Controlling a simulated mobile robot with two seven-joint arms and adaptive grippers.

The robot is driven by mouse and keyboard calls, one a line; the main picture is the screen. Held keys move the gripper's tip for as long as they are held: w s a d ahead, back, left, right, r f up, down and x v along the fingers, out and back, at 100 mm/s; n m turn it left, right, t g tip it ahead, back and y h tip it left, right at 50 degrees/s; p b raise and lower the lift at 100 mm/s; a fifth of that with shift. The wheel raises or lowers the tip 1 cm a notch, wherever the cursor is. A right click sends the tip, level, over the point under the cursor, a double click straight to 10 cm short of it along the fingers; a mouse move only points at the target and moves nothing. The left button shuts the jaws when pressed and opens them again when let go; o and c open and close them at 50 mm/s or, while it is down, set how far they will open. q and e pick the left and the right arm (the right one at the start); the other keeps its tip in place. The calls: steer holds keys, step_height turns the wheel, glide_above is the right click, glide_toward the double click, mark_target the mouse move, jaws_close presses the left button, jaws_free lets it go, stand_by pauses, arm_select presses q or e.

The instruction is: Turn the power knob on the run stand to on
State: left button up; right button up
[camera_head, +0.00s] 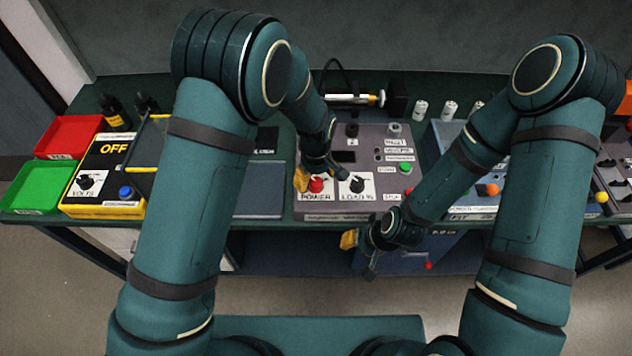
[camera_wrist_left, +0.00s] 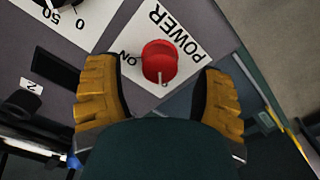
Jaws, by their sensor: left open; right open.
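The red power knob (camera_head: 316,185) sits on a white plate marked POWER at the front left of the grey run stand (camera_head: 338,217). In the left wrist view the knob (camera_wrist_left: 159,62) shows a pale mark pointing toward the lower edge, while the word ON lies to its left. My left gripper (camera_head: 318,178) is open over the knob. Its yellow fingers (camera_wrist_left: 158,85) stand on either side of the knob, with a gap on both sides. My right gripper (camera_head: 360,254) is open and empty, in front of the stand's front edge.
The LOAD knob (camera_head: 357,184) is just right of the power knob. A green button (camera_head: 404,168) is farther right. A yellow box (camera_head: 103,172) reading OFF and red (camera_head: 70,136) and green (camera_head: 45,187) trays are at left. My right forearm crosses the blue unit at right.

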arm_select(q)
steer(key=shift+f, duration=1.15)
jaws_close()
